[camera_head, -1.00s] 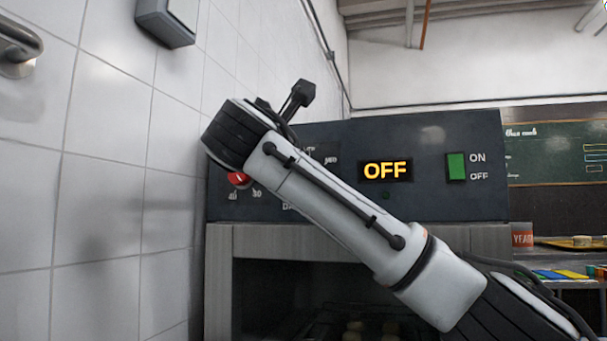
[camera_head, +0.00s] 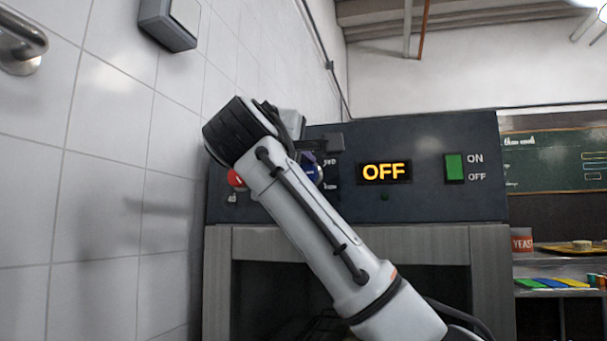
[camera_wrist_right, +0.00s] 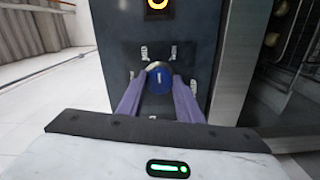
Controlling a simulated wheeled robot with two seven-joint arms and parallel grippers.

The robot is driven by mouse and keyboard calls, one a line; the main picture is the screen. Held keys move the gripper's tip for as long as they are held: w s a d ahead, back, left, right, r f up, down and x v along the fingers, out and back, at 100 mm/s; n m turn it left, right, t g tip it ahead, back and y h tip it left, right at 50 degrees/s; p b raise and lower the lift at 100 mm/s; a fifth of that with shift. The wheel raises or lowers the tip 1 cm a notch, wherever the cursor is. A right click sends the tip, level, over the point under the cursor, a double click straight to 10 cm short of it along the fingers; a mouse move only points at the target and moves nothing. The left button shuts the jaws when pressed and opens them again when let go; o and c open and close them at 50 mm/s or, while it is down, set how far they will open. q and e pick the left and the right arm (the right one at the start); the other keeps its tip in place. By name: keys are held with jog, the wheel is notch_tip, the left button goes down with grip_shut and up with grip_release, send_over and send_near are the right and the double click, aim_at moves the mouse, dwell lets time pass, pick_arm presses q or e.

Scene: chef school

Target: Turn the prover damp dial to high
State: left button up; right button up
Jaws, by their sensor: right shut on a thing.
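The prover's dark control panel (camera_head: 420,140) faces me. A blue dial (camera_head: 318,174) shows on it, partly hidden behind my right arm; it is also in the wrist view (camera_wrist_right: 159,72), with a white mark on its face. My right gripper (camera_wrist_right: 159,86) has its two purple fingers on either side of the blue dial, shut on it. White labels surround the dial, too small to read. A red dial (camera_head: 235,179) is left of the blue one, partly covered by my arm. My left gripper is out of view.
An orange OFF display (camera_head: 386,172) and a green ON/OFF switch (camera_head: 454,168) are to the right on the panel. A tiled wall (camera_head: 100,180) stands close on the left. The metal-framed chamber (camera_head: 420,246) is below the panel.

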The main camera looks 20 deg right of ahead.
jog(key=m, duration=0.6)
jog(key=shift+a+f, duration=0.1)
jog(key=shift+f, duration=0.1)
jog(key=shift+m, duration=0.3)
jog(key=o, duration=1)
jog(key=shift+r, duration=0.1)
jog(key=shift+o, duration=0.2)
jog(key=shift+s, duration=0.1)
jog(key=b+v, duration=0.2)
jog(key=v, duration=0.8)
jog(key=shift+b, duration=0.35)
